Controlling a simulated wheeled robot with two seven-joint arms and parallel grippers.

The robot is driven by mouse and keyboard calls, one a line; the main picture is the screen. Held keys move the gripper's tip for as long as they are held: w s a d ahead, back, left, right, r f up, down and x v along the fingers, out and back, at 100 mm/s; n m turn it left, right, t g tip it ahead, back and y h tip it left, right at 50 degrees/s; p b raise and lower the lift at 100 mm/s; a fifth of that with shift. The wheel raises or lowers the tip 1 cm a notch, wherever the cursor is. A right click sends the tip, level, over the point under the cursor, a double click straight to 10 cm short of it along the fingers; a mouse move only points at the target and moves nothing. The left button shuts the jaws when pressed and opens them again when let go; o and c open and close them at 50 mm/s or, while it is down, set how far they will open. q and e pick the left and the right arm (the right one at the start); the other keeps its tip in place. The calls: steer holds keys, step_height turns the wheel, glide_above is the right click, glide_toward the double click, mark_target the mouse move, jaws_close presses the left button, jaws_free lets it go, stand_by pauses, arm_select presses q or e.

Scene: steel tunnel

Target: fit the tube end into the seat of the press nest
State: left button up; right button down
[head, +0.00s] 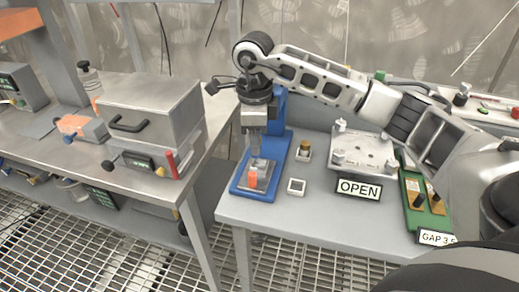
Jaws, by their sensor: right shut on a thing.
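The blue press (280,110) stands on the grey table at the centre. Its base plate (240,189) carries a grey nest (268,172) with a small orange part (252,181) at its front. My right gripper (254,148) comes in from the right and points down above the nest, in front of the press column. It is shut on a thin grey piece, seemingly the tube, which is hard to make out against the press. I cannot tell whether its lower end touches the seat. My left gripper is out of view.
A small white block (296,187) and a block with a brown top (304,151) stand right of the press. Farther right are a metal fixture plate (363,152), an OPEN sign (359,188) and a green gauge board (426,205). A lidded steel box (150,112) stands on the left bench.

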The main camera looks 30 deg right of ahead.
steer(key=shift+w+d+f, duration=0.3)
steer(key=shift+d+f, duration=0.1)
steer(key=shift+f, duration=0.2)
steer(key=shift+w+d+f, duration=0.25)
steer(key=shift+d+f, duration=0.15)
steer(key=shift+f, duration=0.15)
steer(key=f, duration=0.2)
steer(key=f+p, duration=0.1)
steer(key=shift+w+d+f, duration=0.1)
steer(key=shift+w+d, duration=0.05)
steer(key=shift+d, duration=0.1)
steer(key=shift+f, duration=0.45)
steer(key=c, duration=1.3)
jaws_free()
steer(key=shift+r, duration=0.1)
